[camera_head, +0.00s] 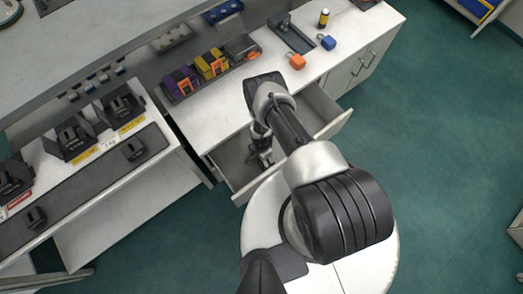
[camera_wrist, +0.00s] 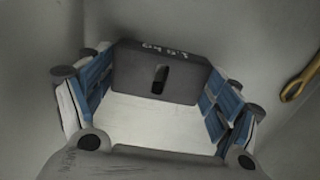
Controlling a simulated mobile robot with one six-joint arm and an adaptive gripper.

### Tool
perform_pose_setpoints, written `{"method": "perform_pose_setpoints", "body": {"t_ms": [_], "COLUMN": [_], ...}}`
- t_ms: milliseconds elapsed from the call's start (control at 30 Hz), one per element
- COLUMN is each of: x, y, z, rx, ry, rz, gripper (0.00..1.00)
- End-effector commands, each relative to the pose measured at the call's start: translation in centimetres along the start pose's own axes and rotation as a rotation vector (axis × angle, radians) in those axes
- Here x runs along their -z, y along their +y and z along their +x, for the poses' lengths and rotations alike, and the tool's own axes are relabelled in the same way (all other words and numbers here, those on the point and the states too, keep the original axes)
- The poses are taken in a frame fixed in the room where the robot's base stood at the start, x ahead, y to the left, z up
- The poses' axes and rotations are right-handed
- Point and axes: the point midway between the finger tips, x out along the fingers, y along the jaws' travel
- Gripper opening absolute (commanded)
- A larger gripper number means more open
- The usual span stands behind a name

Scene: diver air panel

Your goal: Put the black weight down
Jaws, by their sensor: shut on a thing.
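The black weight (camera_wrist: 160,75) is a dark block with a slot in its face and white lettering that appears upside down. It sits between the two blue-padded fingers of my gripper (camera_wrist: 158,98) in the wrist view, and the gripper is shut on it. In the head view my gripper (camera_head: 262,152) points down into an open drawer (camera_head: 238,180) under the counter. The weight cannot be made out there. A pale surface shows below the weight in the wrist view; I cannot tell whether the weight touches it.
A brass-coloured tool (camera_wrist: 301,80) lies right of the gripper. The drawer's walls surround the gripper. On the counter (camera_head: 215,120) stand purple and yellow blocks, an orange padlock (camera_head: 297,61) and a blue padlock (camera_head: 328,42).

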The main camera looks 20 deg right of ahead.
Motion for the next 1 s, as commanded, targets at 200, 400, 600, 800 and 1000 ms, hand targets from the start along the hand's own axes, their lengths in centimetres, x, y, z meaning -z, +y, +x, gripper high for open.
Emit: {"method": "perform_pose_setpoints", "body": {"t_ms": [200,400,600,800,1000], "x": [0.0,0.0,0.0,0.0,0.0], "y": [0.1,0.1,0.0,0.0,-0.1], "z": [0.2,0.3,0.3,-0.1,-3.5], "rx": [-0.001,-0.001,-0.001,-0.001,0.001], "ry": [0.000,0.000,0.000,0.000,0.000], "rz": [0.000,0.000,0.000,0.000,-0.001], "gripper": [0.90,1.00,1.00,1.00,1.00]}}
